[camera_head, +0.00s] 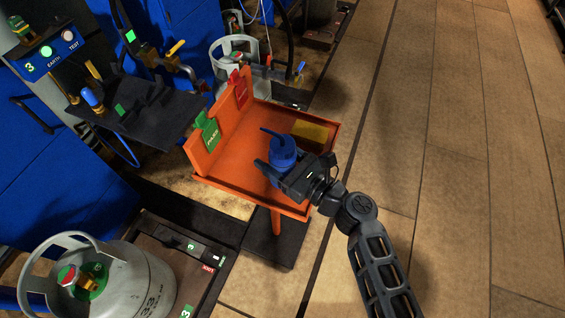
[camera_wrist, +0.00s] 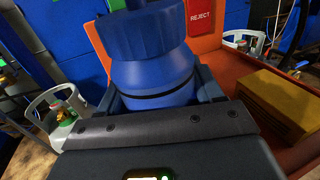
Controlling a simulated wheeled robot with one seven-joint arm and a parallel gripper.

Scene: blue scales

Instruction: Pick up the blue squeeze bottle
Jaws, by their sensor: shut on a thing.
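The blue squeeze bottle (camera_head: 282,151) is upright over the orange tray (camera_head: 238,163), with its dark spout pointing left. It fills the middle of the wrist view (camera_wrist: 155,60). My gripper (camera_head: 281,172) reaches in from the right and is shut on the bottle's body, a finger on each side. The lower part of the bottle is hidden behind my gripper, so I cannot tell whether its base touches the tray.
A yellow block (camera_head: 311,131) lies in the tray near its right edge. Green PASS (camera_head: 208,132) and red REJECT (camera_head: 238,88) tags hang on the tray's back panel. Gas cylinders (camera_head: 130,285) stand at front left and behind. Open floor (camera_head: 455,180) lies to the right.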

